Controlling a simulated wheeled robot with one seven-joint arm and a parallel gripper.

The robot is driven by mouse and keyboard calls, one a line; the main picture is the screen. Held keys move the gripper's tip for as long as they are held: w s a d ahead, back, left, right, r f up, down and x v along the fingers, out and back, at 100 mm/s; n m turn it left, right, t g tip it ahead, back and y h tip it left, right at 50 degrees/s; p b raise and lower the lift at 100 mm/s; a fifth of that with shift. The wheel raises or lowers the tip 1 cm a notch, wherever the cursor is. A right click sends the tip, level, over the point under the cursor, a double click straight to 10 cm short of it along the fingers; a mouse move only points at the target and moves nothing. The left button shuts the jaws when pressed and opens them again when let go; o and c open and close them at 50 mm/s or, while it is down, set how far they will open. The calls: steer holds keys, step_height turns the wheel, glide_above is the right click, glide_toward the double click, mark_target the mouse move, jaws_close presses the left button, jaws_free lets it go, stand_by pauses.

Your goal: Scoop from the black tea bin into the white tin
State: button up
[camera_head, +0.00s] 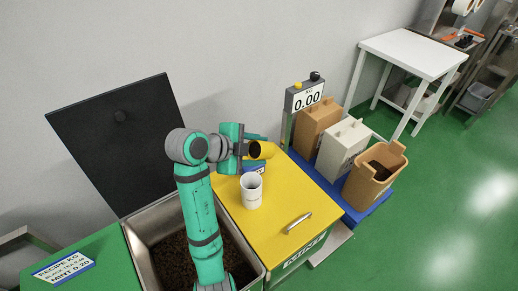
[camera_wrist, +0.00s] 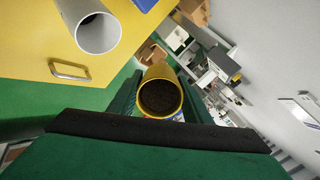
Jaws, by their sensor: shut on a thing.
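My gripper (camera_head: 243,150) is shut on a yellow scoop (camera_head: 264,150), held level above the yellow lid, behind the white tin. In the wrist view the scoop (camera_wrist: 163,74) sits between the fingers, its mouth towards the camera, with dark leaves inside. The white tin (camera_head: 251,198) stands upright on the yellow lid, apart from the scoop. It also shows at the upper left of the wrist view (camera_wrist: 97,34). The black tea bin (camera_head: 137,238) is the open steel bin at lower left, with dark leaves inside. My arm hides part of it.
The bin's black lid (camera_head: 115,140) stands open against the wall. The yellow lid (camera_head: 285,195) has a handle (camera_head: 298,222). A scale display (camera_head: 306,97) reads 0.00. Brown, white and tan containers stand on a blue platform (camera_head: 366,211) at right. A recipe card (camera_head: 63,270) lies at lower left.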

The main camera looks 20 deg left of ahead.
mark_target(260, 144)
steer(key=t+h, duration=0.1)
steer(key=t, duration=0.3)
steer(key=shift+s+f+m, duration=0.1)
steer(key=shift+f+m, duration=0.05)
steer(key=shift+m, duration=0.25)
steer(key=t, duration=0.1)
steer(key=t+h, duration=0.1)
steer(key=r+m+t+h, duration=0.1)
steer(key=t, duration=0.1)
steer(key=shift+s+r, duration=0.1)
steer(key=shift+s, duration=0.15)
steer(key=shift+s+a+r+m+t+h, duration=0.2)
steer(key=shift+s+r+m+t+h, duration=0.1)
steer(key=shift+t+h, duration=0.35)
steer(key=shift+s+r+m+t+h, duration=0.2)
steer(key=shift+m+t+h, duration=0.15)
steer(key=shift+t, duration=0.25)
steer(key=shift+s+r+m+t+h, duration=0.15)
steer(key=shift+s+m+t+h, duration=0.1)
steer(key=shift+t+h, duration=0.25)
